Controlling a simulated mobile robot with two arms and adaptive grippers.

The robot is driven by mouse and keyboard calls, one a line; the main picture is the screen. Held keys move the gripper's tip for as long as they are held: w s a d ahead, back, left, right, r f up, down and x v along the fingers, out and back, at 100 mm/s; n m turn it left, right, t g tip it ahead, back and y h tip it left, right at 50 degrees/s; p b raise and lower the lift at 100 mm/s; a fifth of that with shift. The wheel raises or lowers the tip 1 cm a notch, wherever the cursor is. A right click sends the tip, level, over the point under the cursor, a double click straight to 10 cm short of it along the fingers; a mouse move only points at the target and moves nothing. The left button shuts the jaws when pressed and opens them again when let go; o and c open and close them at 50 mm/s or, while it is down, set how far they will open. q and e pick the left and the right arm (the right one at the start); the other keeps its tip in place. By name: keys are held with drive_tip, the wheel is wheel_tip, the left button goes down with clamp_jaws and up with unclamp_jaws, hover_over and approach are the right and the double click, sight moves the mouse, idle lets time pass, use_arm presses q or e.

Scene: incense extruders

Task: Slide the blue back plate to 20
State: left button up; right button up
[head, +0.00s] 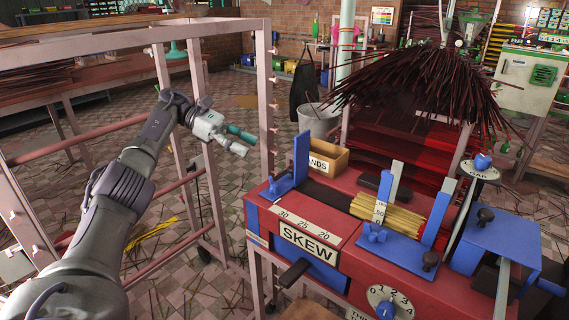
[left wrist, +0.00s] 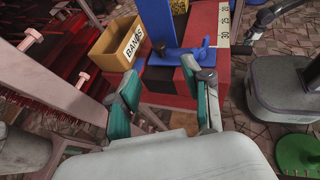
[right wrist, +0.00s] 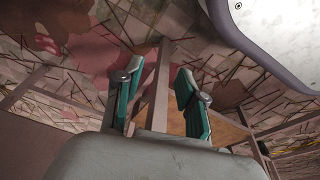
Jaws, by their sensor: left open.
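The blue back plate (head: 301,160) stands upright at the left end of the red bench (head: 340,200). Its low blue foot (head: 283,188) has a small knob. A pale scale (head: 305,226) marked 30, 25, 20 runs along the bench's front edge. The foot sits by the 30 end; its exact reading cannot be told. The left wrist view also shows the plate (left wrist: 157,25) and scale (left wrist: 223,22). My left gripper (head: 244,142) is open and empty, left of the plate and apart from it. My right gripper (right wrist: 157,78) is open and empty above the floor.
A cardboard BANDS box (head: 327,160) stands behind the plate. A second blue plate assembly (head: 395,240) with a bundle of yellowish sticks is farther right. A pink metal rack (head: 162,90) stands close around my left arm. A SKEW panel (head: 309,245) fronts the bench.

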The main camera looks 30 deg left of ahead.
sight(285, 176)
use_arm(q)
drive_tip(key=x, duration=1.1)
drive_tip(key=shift+w+d+f, duration=0.15)
drive_tip(key=shift+d+f, duration=0.05)
drive_tip(key=shift+f, duration=0.1)
clamp_jaws()
